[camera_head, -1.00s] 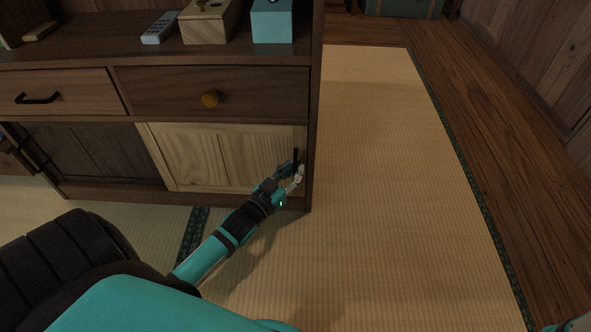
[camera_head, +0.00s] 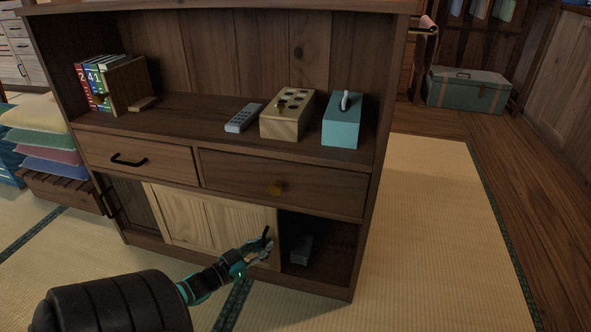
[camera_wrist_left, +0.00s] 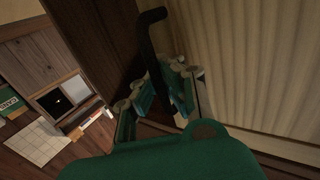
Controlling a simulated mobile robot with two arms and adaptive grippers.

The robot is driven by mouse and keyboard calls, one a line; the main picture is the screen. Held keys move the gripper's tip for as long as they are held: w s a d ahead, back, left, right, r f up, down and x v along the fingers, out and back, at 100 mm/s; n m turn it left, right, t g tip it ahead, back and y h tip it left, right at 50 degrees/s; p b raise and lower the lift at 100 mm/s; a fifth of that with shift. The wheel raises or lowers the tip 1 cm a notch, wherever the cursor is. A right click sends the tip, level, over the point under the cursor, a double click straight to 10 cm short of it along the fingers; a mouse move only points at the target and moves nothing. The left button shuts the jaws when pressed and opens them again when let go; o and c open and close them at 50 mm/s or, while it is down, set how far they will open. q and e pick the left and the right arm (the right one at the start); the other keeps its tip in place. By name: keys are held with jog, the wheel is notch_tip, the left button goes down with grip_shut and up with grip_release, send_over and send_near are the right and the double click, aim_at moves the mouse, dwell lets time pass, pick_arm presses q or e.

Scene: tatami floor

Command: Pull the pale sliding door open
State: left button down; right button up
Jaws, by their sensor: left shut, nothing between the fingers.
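The pale sliding door (camera_head: 205,218) sits low in the dark wooden cabinet, its right edge away from the cabinet's right side. An open compartment (camera_head: 330,245) shows to the right of the door. The door's dark upright handle (camera_head: 267,233) is near its right edge; the handle also shows in the left wrist view (camera_wrist_left: 153,55), beside the pale door (camera_wrist_left: 255,55). My left gripper (camera_head: 264,249) is at the handle, its fingers close around its lower part in the left wrist view (camera_wrist_left: 165,85). It is shut with nothing held. My right gripper is out of view.
A grey object (camera_head: 300,248) lies inside the open compartment. A dark door panel (camera_head: 130,203) is at the left, partly behind the pale door. Two drawers (camera_head: 285,185) are above. Tatami floor (camera_head: 425,235) is clear to the right.

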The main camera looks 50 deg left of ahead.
aim_at(254, 235)
pick_arm(q)
jog(key=s+a, duration=0.1)
jog(key=a, duration=0.1)
jog(key=s+a, duration=0.3)
jog(key=shift+a+f, duration=0.15)
jog(key=shift+a, duration=0.15)
jog(key=c, duration=1.7)
grip_release()
jog(key=shift+o, duration=0.2)
jog(key=shift+a, duration=0.1)
jog(key=s, duration=1.2)
jog(key=shift+a, duration=0.2)
